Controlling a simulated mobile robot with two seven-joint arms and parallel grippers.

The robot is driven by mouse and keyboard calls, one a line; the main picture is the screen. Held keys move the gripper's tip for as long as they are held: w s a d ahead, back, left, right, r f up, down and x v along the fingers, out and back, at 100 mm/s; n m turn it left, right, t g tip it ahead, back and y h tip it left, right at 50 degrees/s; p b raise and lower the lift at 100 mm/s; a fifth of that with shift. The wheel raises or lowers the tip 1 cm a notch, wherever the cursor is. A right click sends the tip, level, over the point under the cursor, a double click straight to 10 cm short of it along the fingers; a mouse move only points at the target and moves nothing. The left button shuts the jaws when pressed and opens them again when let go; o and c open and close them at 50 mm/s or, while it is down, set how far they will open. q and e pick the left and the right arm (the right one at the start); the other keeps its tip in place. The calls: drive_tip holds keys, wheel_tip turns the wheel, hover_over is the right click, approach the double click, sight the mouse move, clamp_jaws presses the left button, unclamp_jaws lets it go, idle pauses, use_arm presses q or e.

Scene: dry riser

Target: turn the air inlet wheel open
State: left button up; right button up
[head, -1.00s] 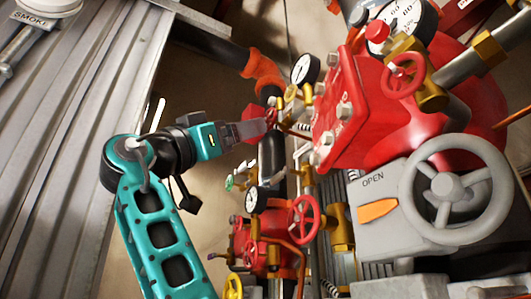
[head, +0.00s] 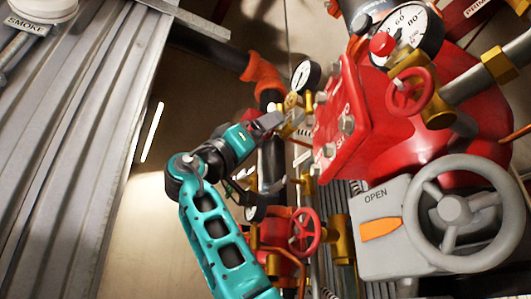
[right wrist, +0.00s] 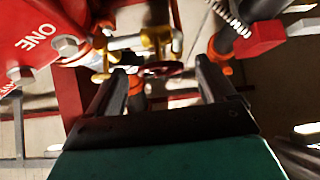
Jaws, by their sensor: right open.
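A small dark red wheel (right wrist: 165,69) on a brass valve (right wrist: 150,42) shows in the right wrist view, between and beyond my fingers. My right gripper (right wrist: 162,72) is open and empty, its two dark fingers to either side of the wheel in that picture. I cannot tell whether they touch it. In the head view the right gripper (head: 270,121) reaches the brass fittings left of the red bolted cover, and it hides the wheel there. My left gripper is not in view.
The red bolted cover (head: 338,125) is close right of the gripper. A grey housing (head: 378,235) marked OPEN carries a large grey handwheel (head: 455,208). Red wheels (head: 409,92) (head: 304,231) and gauges (head: 305,75) crowd nearby. Ribbed metal (head: 70,150) lies left.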

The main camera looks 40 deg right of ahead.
drive_tip(key=shift+d+r, duration=0.5)
drive_tip(key=shift+c, duration=0.4)
drive_tip(key=c, duration=1)
